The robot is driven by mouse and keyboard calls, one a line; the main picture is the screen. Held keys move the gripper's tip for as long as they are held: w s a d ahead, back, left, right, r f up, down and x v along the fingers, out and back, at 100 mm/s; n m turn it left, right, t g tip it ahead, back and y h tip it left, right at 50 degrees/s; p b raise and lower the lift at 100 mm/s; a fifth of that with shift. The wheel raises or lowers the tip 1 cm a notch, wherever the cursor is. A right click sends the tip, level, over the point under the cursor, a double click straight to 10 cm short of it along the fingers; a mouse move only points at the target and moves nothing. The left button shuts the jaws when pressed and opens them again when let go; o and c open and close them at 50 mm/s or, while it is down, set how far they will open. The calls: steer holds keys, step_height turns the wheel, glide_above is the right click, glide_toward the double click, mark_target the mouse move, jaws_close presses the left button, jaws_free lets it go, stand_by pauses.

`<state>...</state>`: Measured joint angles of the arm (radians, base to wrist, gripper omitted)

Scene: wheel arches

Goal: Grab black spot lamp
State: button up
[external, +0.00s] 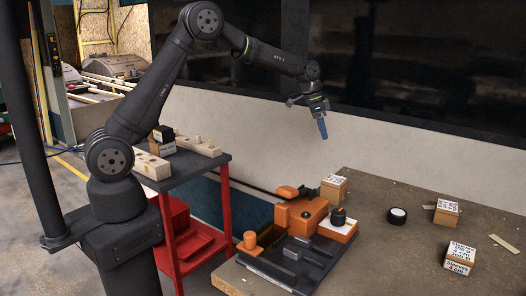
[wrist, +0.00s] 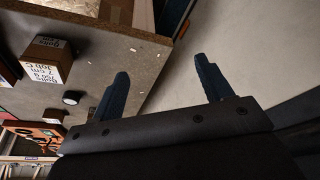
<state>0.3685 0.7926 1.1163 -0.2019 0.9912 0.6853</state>
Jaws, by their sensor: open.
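The black spot lamp appears to be the short black cylinder with a pale round face (external: 397,215) on the worktable, right of the orange tool. My gripper (external: 322,130) hangs in the air well above the table, up and left of the lamp. In the wrist view my gripper (wrist: 160,66) has its two dark blue fingers spread apart with nothing between them. Nothing hides the lamp.
Labelled blocks stand on the table (external: 370,265): one behind the orange tool (external: 334,189), one right of the lamp (external: 446,213), one at the front (external: 460,257). A black-topped item on an orange-white box (external: 338,218) stands left of the lamp. A wall rises behind.

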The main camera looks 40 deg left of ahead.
steer(key=m+g+h, duration=0.6)
steer(key=m+h, duration=0.1)
steer(key=m, duration=0.4)
glide_toward(398, 211)
steer(key=shift+m, duration=0.3)
steer(key=x, duration=0.4)
steer(key=shift+s+f, duration=0.1)
steer(key=shift+s, duration=0.15)
steer(key=shift+x, duration=3)
steer(key=shift+w, duration=0.1)
steer(key=shift+c, duration=0.4)
steer(key=c, duration=1)
